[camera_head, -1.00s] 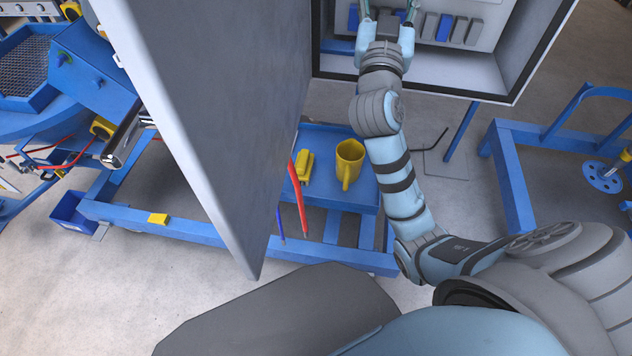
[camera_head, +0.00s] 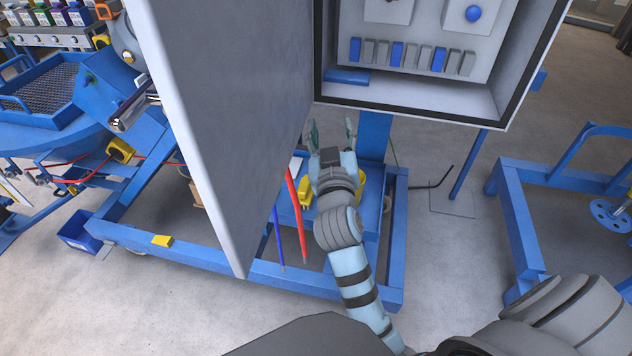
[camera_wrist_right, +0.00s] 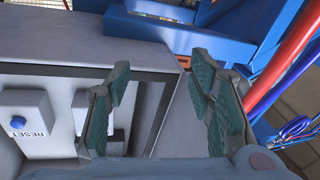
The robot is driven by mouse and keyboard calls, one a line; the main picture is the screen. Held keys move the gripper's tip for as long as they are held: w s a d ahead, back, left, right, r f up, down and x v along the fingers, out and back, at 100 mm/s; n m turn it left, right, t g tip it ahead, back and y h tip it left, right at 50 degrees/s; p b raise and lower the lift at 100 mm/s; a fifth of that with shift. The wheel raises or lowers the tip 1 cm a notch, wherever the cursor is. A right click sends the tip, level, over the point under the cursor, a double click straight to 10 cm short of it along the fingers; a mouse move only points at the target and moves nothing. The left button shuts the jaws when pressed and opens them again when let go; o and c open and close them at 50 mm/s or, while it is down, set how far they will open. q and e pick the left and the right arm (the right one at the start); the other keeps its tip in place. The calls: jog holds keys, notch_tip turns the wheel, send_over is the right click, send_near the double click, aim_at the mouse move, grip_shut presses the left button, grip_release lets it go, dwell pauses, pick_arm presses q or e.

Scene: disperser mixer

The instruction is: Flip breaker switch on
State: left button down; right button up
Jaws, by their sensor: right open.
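The open electrical cabinet (camera_head: 420,92) stands at the top of the head view. Inside is a panel with a row of several blue and grey breaker switches (camera_head: 397,54); their on or off positions are too small to tell. My right gripper (camera_head: 331,127) is open and empty, below and left of the switch row, beneath the cabinet's lower edge in the picture and beside the door. In the right wrist view its fingers (camera_wrist_right: 158,75) are spread with nothing between them. A RESET box with a blue button (camera_wrist_right: 18,122) shows at left there. My left gripper is not in view.
The open cabinet door (camera_head: 225,90) hangs left of my right arm. Behind the arm is a blue cart (camera_head: 235,270) with a partly hidden yellow mug and red and blue rods (camera_head: 297,215). A blue frame (camera_head: 520,230) stands right.

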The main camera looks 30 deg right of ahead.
jog(key=a+f+n+g+y+p, duration=0.3)
jog(key=f+y, duration=0.1)
jog(key=f, duration=1.1)
jog(key=shift+w, duration=0.2)
jog(key=shift+f, duration=0.1)
